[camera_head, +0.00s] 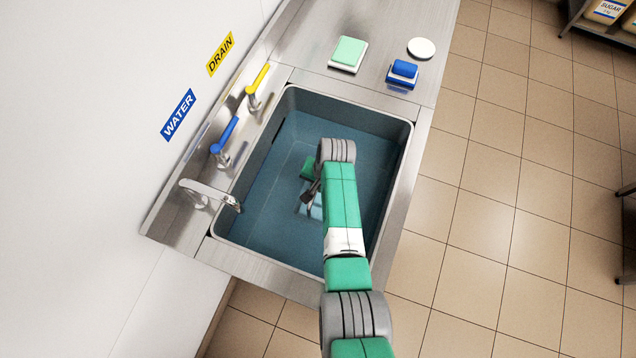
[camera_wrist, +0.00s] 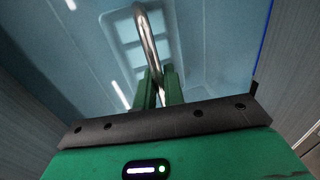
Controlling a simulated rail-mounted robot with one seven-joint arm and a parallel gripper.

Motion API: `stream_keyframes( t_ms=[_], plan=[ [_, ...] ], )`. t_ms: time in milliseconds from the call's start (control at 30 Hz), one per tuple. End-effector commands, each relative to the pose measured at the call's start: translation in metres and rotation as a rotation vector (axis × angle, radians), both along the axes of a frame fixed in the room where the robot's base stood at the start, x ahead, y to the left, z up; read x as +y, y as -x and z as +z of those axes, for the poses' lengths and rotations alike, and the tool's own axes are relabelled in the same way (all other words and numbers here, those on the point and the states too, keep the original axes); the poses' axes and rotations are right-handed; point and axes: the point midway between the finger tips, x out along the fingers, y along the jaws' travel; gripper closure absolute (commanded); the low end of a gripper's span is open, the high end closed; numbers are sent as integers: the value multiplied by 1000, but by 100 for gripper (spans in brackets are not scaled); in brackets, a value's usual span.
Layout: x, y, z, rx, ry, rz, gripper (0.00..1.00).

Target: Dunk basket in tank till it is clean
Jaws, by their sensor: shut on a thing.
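The tank (camera_head: 262,232) is a grey sink basin set in a steel counter, with blue-tinted water in it. My gripper reaches down into the tank, largely hidden by my arm in the head view. In the wrist view my gripper (camera_wrist: 158,90) has its two green fingers shut on a curved metal handle (camera_wrist: 148,42). Below the handle is a pale basket (camera_wrist: 130,28) with square openings, seen through a bluish tint. In the head view a small part of the basket (camera_head: 316,207) shows beside my arm. I cannot tell whether any dirt is on it.
A blue lever (camera_head: 226,132) by the WATER label, a yellow lever (camera_head: 260,80) by the DRAIN label and a spout (camera_head: 210,192) line the left side. A green-topped block (camera_head: 349,52), blue brush-like item (camera_head: 403,72) and white disc (camera_head: 421,48) lie on the back counter.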

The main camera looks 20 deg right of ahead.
Motion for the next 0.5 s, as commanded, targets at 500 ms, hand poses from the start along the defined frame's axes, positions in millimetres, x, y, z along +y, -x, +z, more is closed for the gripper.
stream_keyframes(
  t_ms=[500],
  plan=[
    [0, -1, -42, -1, 0, 0, 100]
  ],
)
